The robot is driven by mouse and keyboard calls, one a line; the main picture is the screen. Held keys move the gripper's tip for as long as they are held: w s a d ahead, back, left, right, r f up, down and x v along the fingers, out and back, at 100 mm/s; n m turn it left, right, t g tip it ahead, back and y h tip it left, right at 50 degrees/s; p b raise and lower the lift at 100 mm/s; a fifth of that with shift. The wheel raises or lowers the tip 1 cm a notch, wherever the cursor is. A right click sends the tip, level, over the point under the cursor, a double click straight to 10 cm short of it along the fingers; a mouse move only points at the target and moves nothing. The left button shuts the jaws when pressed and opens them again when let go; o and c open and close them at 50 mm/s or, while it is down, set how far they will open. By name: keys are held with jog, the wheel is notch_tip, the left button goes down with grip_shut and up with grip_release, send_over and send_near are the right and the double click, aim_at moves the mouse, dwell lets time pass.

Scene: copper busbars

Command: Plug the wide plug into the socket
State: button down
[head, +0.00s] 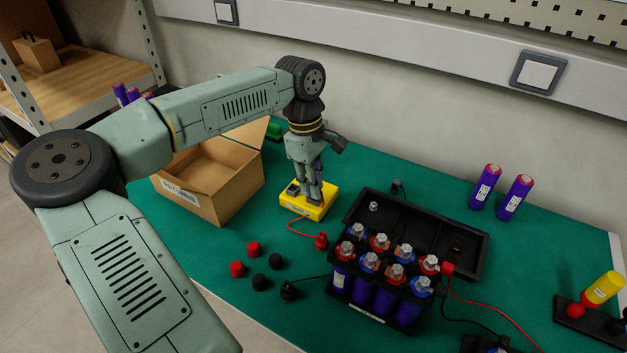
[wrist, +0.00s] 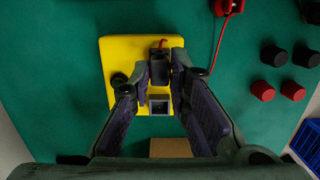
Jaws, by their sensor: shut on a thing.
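A yellow box (head: 291,207) lies on the green mat below my gripper (head: 314,200). It also shows in the wrist view (wrist: 112,56), with a grey-rimmed square socket (wrist: 159,105) on its face. In the wrist view my gripper (wrist: 161,70) is shut on a dark plug (wrist: 159,72) with a red lead at its top. The plug is over the yellow box, just above the square socket in the picture. The opening of that socket is visible. What lies under the plug is hidden, so I cannot tell whether it touches the box.
A red clip (head: 321,241) ends the red lead. Loose red and black caps (head: 237,269) lie at the front left. An open cardboard box (head: 222,190) is close at left.

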jog(key=shift+f, duration=0.15)
jog(key=shift+f+b, duration=0.1)
jog(key=shift+b, duration=0.2)
jog(key=c, duration=1.4)
grip_release()
jog(key=shift+c, duration=0.2)
jog(key=shift+r+p, duration=1.85)
jog(key=shift+r, duration=1.25)
